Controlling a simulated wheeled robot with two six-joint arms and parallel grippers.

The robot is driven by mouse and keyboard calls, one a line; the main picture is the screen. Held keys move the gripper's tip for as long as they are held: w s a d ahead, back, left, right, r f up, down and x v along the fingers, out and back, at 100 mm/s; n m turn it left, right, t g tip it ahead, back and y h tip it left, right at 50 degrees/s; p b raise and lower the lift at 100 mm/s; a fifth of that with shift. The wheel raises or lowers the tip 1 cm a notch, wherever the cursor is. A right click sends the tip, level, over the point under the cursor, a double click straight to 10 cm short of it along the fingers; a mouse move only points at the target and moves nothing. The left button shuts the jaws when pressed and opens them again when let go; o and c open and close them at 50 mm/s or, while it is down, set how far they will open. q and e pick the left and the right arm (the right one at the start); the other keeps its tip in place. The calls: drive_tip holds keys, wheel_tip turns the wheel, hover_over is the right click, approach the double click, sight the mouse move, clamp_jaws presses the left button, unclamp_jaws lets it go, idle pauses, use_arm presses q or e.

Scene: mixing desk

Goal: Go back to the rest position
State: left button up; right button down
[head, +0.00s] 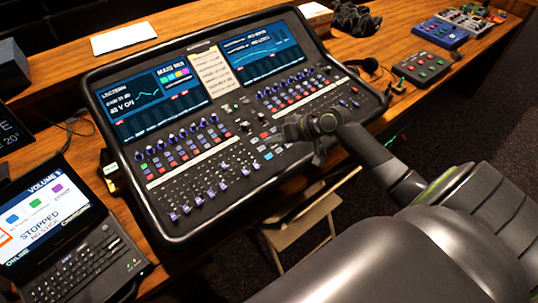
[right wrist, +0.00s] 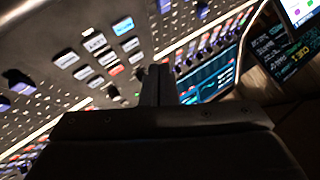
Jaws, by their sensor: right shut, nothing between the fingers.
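My right gripper (head: 318,150) is over the right part of the mixing desk (head: 180,228), with its arm coming in from the lower right. In the right wrist view its fingers (right wrist: 158,85) are together with nothing between them. Desk buttons and faders lie beyond the fingertips in that view. I cannot tell whether the fingertips touch the desk. The gripper hides a few controls in the head view. My left gripper is not in view.
A laptop (head: 88,262) stands at the left. A pedal board (head: 420,68), a blue box (head: 440,33) and a dark cloth (head: 352,18) lie right of the desk. A white sheet (head: 120,38) lies behind it. A folding chair (head: 300,222) stands below the front edge.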

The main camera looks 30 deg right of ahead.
idle(0.4)
drive_tip(key=shift+n+g+h, duration=0.5)
drive_tip(key=shift+g, duration=0.2)
drive_tip(key=s+a+f, duration=0.1)
drive_tip(key=s, duration=0.1)
drive_tip(key=s+a+f, duration=0.1)
drive_tip(key=s+f, duration=0.1)
drive_tip(key=s+a+f, duration=0.1)
drive_tip(key=shift+s+f, duration=0.2)
drive_tip(key=shift+s, duration=0.2)
drive_tip(key=s+g+h, duration=0.3)
drive_tip(key=s+h, duration=0.4)
drive_tip(key=s, duration=1.5)
wheel_tip(320, 180, down, 28)
drive_tip(key=s+d+f+m+g+b, duration=0.1)
drive_tip(key=b, duration=0.2)
drive_tip(key=s+a+f+g+b, duration=0.1)
drive_tip(key=s+f+b, duration=0.1)
drive_tip(key=s+f, duration=1.3)
wheel_tip(320, 180, down, 3)
drive_tip(key=shift+r+g+y, duration=0.15)
drive_tip(key=shift+g+y, duration=0.15)
drive_tip(key=shift+y, duration=0.1)
